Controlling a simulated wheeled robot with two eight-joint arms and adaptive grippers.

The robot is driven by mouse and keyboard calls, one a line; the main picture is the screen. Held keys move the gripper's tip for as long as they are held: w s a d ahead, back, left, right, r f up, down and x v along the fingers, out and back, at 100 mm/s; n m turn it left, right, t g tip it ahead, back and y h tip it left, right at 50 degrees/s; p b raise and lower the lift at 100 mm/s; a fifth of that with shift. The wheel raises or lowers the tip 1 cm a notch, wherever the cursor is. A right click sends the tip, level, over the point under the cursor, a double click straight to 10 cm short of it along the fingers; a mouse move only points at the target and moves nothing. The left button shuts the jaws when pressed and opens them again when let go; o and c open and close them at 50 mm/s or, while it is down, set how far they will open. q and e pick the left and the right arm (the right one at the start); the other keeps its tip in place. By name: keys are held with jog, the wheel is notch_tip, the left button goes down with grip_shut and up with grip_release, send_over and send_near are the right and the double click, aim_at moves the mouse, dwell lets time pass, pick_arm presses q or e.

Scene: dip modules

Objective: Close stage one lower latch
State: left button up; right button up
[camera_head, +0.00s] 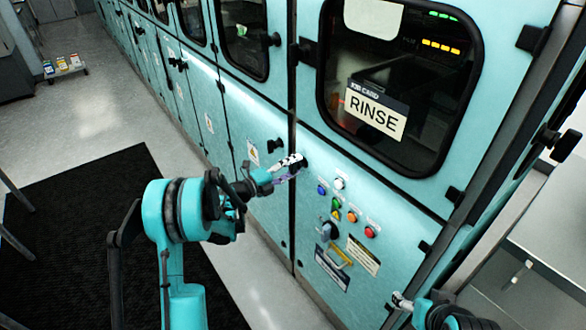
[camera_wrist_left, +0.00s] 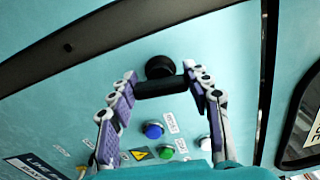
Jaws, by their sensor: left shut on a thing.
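A black latch with a round knob and short bar (camera_wrist_left: 160,67) sits on the teal cabinet front, between my left gripper's fingers in the left wrist view. My left gripper (camera_wrist_left: 160,88) is shut on this latch, with a purple-padded finger on each side of the bar. In the head view my left gripper (camera_head: 288,166) reaches the cabinet front at the seam, and its fingers largely hide the latch. My right gripper (camera_head: 403,301) shows only partly at the bottom edge; its finger opening is unclear.
Colored buttons (camera_head: 352,217) and a rotary switch (camera_head: 327,231) sit just below and right of the latch. A yellow handle (camera_head: 340,256) is lower. The window above carries a RINSE card (camera_head: 376,113). A dark mat (camera_head: 90,215) lies on the floor.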

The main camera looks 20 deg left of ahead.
pick_arm(q)
jog(key=shift+n, duration=0.7)
jog(key=o, duration=1.2)
jog(key=v, duration=1.2)
